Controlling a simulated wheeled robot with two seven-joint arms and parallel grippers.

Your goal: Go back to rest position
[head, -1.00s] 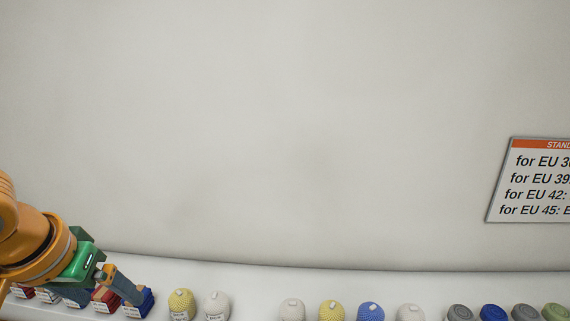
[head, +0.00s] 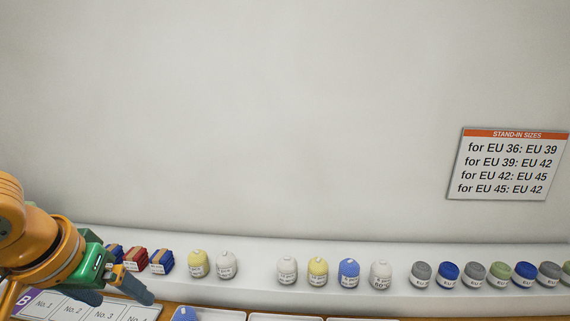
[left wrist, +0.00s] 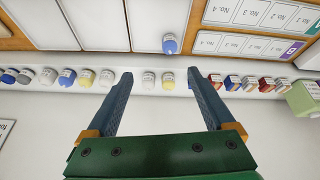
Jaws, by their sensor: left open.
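My left gripper (head: 132,290) is at the lower left of the head view, in front of the shelf (head: 255,283). In the left wrist view its two fingers (left wrist: 160,90) are spread wide with nothing between them that they touch. Beyond the fingertips in that view are white and yellow rolled items on the shelf and a blue one (left wrist: 170,43) on a white panel. My right gripper does not show.
Folded red and blue packs (head: 136,259), yellow (head: 198,264), white and blue rolls, and grey, blue and green rolls (head: 422,272) line the shelf. A numbered board (head: 75,309) lies at lower left. A size sign (head: 508,163) hangs on the bare wall.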

